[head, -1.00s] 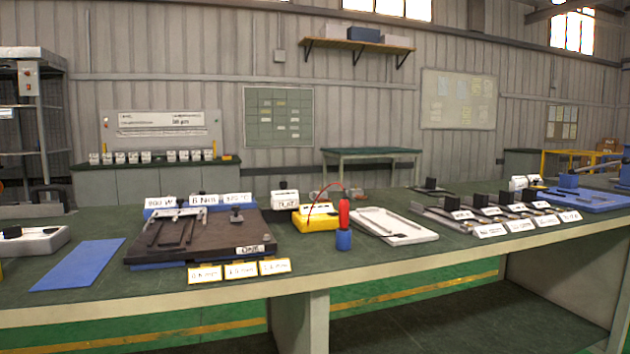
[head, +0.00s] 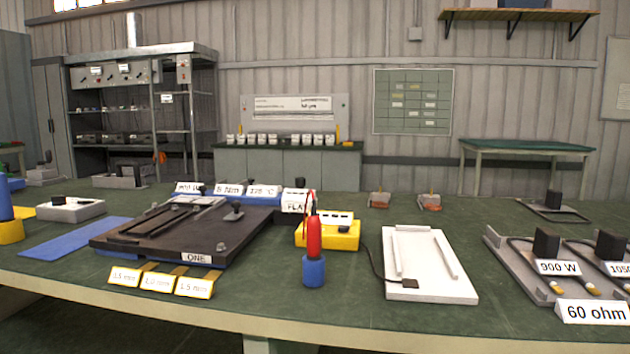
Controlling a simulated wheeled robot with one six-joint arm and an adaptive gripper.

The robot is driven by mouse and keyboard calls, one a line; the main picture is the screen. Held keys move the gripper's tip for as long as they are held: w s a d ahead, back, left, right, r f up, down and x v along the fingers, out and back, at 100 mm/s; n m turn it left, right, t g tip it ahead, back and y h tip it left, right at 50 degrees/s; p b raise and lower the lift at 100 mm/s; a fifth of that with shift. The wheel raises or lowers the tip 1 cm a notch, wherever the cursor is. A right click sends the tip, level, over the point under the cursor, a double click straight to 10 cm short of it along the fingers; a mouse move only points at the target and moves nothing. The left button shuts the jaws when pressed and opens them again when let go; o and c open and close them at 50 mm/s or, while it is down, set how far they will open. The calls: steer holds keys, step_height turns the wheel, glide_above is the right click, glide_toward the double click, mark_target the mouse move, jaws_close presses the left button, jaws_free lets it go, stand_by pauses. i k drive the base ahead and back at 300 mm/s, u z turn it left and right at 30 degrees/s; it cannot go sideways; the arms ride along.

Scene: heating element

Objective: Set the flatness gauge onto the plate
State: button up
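The dark plate (head: 150,238) lies on the green bench left of centre, with a tag reading ONE on its front edge. A white block marked FLA (head: 297,201), with a dark knob on top, stands by the plate's back right corner. It looks like the flatness gauge, and a red probe partly hides its lettering. A small dark knobbed piece (head: 233,211) sits on the plate's right part, and a light frame-like piece lies at its back. My gripper is not in view.
A yellow meter (head: 330,235) and a red probe in a blue holder (head: 314,270) stand right of the plate. A white tray (head: 425,284) and heater units (head: 545,245) lie further right. Small millimetre tags (head: 160,282) line the front. A blue mat (head: 70,240) is left.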

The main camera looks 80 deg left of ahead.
mark_target(293, 200)
steer(key=u, duration=1.65)
